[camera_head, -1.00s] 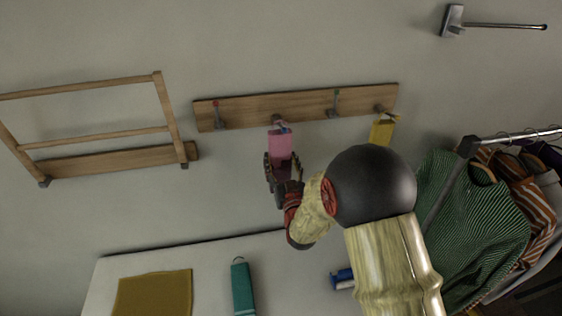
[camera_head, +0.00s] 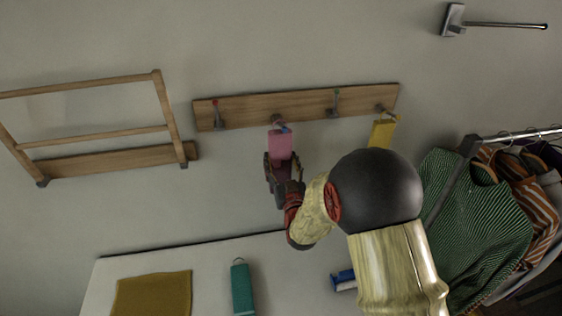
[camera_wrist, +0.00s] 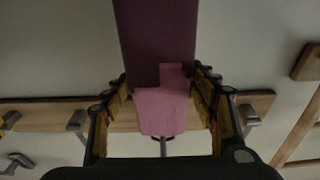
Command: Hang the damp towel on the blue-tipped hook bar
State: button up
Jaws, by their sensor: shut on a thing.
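A pink towel (camera_head: 281,145) hangs upright in front of the wooden hook board. My gripper (camera_head: 283,166) is shut on it from below. The blue-tipped hook (camera_head: 285,130) is at the towel's top edge, by a small loop; I cannot tell whether the loop is over the hook. In the wrist view the towel (camera_wrist: 160,110) lies between the fingers of my gripper (camera_wrist: 164,92), with a darker plum part above it in the picture. The towel partly covers the board and the hook there.
The wooden board (camera_head: 240,108) also carries a red-tipped hook (camera_head: 217,115) and a green-tipped hook (camera_head: 335,103). A yellow towel (camera_head: 381,133) hangs at its right end. A wooden rack (camera_head: 100,135) is at left, a clothes rail with a green striped garment (camera_head: 475,220) at right.

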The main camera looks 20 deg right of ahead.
jog(key=o, duration=1.4)
jog(key=shift+c, duration=0.2)
